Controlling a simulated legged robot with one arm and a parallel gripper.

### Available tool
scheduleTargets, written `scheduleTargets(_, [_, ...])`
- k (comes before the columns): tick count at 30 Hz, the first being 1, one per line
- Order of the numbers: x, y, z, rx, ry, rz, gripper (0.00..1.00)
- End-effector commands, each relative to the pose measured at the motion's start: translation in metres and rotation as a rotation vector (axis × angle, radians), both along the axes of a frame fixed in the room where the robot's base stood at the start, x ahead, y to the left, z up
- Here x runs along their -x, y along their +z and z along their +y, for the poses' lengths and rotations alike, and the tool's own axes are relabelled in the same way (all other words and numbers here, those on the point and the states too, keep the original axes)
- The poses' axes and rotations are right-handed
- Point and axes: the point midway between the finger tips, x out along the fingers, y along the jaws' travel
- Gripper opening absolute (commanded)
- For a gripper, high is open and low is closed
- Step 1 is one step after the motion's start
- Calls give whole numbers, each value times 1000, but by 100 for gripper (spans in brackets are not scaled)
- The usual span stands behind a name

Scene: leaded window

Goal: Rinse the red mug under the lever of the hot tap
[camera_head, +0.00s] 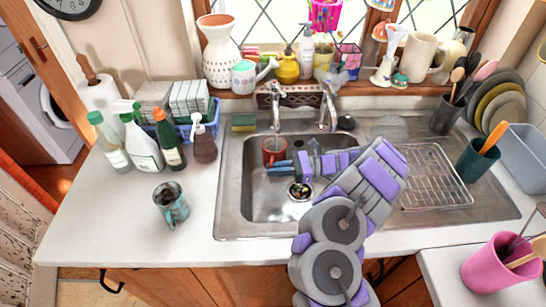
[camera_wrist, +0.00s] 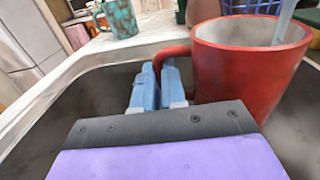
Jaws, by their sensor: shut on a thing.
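The red mug (camera_head: 274,149) is upright inside the left sink basin, below the left tap (camera_head: 276,108). My gripper (camera_head: 280,168) reaches into the basin from the right, and its blue fingers are at the mug's near side. In the wrist view the mug (camera_wrist: 250,65) fills the right side, with its pale inside partly showing. My gripper (camera_wrist: 160,85) is shut on the mug's handle (camera_wrist: 175,52). A thin grey-blue streak (camera_wrist: 284,20) enters the mug's mouth; I cannot tell whether it is water or the spout. A second tap (camera_head: 328,112) stands to the right.
The sink rim (camera_head: 225,190) surrounds the basin, with a drain (camera_head: 299,190) in its floor. A wire rack (camera_head: 435,175) lies on the right drainboard. Several bottles (camera_head: 143,148) and a teal mug (camera_head: 171,203) stand on the left counter. The front left counter is clear.

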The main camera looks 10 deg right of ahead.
Motion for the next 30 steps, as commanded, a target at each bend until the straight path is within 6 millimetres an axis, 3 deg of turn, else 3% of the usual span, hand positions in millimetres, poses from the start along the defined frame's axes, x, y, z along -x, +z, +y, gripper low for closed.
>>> scheduleTargets(30, [10,2,-9,-2,-1,-1,0])
